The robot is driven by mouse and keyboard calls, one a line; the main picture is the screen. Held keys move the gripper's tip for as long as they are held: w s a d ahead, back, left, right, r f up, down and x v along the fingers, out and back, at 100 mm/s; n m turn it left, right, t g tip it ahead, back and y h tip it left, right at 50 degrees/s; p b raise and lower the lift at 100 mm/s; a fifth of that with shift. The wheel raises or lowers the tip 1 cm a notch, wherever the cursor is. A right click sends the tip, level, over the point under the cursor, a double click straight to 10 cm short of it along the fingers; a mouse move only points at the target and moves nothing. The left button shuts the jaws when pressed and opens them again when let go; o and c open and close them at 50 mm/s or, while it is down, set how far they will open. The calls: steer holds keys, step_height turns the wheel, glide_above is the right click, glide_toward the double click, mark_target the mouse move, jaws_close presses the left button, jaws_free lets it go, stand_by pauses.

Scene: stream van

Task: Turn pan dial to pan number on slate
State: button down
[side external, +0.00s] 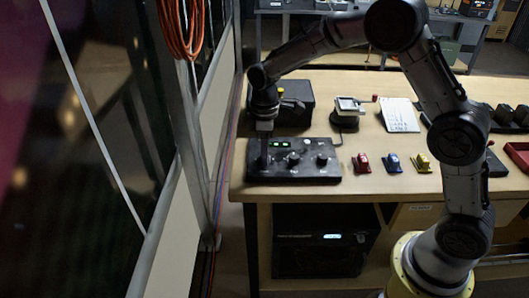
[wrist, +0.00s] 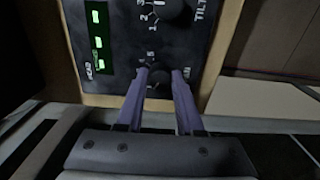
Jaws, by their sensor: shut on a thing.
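The black control panel (side external: 300,175) lies at the table's left front corner. It also fills the upper middle of the wrist view (wrist: 120,30). My gripper (side external: 264,163) points down over the panel's left end. In the wrist view my gripper's two purple fingers (wrist: 160,74) are shut on a dark round dial (wrist: 158,79), taken to be the pan dial. Its pointer and part of its number scale are hidden by the fingers. A white slate (side external: 399,115) with handwritten lines lies at the back middle; its writing is too small to read.
The tilt dial (wrist: 175,8) is close beyond the fingers. Green displays (wrist: 97,40) sit beside the dials. Red (side external: 362,162), blue (side external: 394,162) and yellow (side external: 422,162) small items stand right of the panel. A black box (side external: 295,100) stands behind it.

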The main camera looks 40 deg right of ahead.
stand_by(0.3)
steer(key=c, duration=0.5)
jaws_free()
steer(key=shift+c, duration=0.2)
step_height(320, 180, up, 14)
